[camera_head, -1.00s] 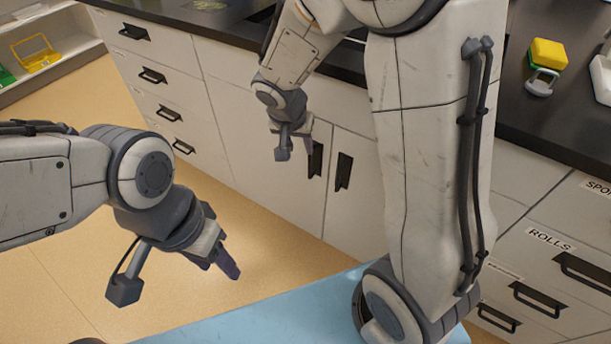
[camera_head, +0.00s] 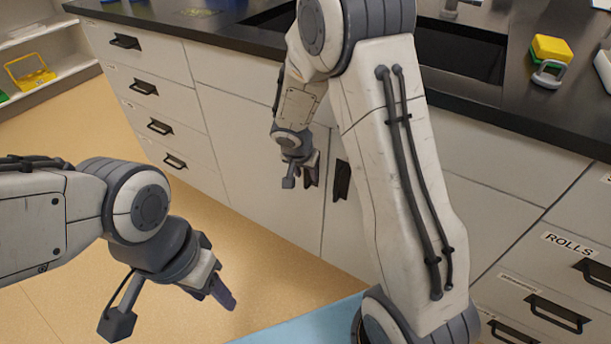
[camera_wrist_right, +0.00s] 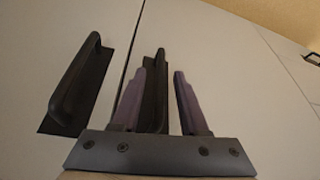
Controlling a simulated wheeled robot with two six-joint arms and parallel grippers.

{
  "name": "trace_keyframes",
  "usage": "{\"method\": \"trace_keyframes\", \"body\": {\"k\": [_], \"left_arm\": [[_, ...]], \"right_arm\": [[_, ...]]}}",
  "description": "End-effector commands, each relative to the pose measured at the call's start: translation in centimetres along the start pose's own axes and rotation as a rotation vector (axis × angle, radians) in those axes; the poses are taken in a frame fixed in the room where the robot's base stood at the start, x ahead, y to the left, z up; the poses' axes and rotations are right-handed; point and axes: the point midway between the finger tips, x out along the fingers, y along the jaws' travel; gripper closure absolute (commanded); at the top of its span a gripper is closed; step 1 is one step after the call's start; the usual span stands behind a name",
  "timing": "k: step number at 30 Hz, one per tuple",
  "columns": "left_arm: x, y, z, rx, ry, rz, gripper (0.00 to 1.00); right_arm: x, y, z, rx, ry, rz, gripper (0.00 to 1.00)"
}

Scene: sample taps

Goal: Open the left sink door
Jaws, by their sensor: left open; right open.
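The left sink door (camera_head: 245,150) is a pale panel and looks closed, level with its neighbour. Its dark upright handle (camera_wrist_right: 157,85) shows between the fingers of my right gripper (camera_wrist_right: 160,100) in the right wrist view, closer to the left finger. The fingers are open on either side of the handle; I cannot tell whether they touch it. In the head view my right gripper (camera_head: 304,172) is at this handle and mostly covers it. My left gripper (camera_head: 222,290) is open and empty, low over the floor at the left.
The right door's handle (camera_head: 342,180) stands close beside, across the seam; it also shows in the wrist view (camera_wrist_right: 80,85). Drawers with dark handles (camera_head: 145,87) flank the sink doors. A dark counter (camera_head: 240,38) overhangs above. The floor (camera_head: 190,225) before the left door is clear.

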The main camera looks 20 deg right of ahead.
Motion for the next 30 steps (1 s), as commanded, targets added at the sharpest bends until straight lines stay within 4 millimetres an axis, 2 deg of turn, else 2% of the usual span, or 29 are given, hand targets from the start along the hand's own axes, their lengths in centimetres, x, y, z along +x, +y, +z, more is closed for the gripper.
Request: {"method": "trace_keyframes", "body": {"k": [8, 9, 12, 30], "left_arm": [[0.05, 0.00, 0.00, 0.000, 0.000, 0.000, 0.50], [0.05, 0.00, 0.00, 0.000, 0.000, 0.000, 0.50], [0.05, 0.00, 0.00, 0.000, 0.000, 0.000, 0.50], [0.05, 0.00, 0.00, 0.000, 0.000, 0.000, 0.50]], "right_arm": [[0.19, -0.02, -0.03, 0.000, 0.000, -0.001, 0.56], [0.19, -0.01, -0.02, 0.000, 0.000, -0.001, 0.64], [0.18, -0.01, -0.02, 0.000, 0.000, 0.000, 1.00], [0.16, -0.01, -0.02, 0.000, 0.000, 0.000, 1.00]]}}
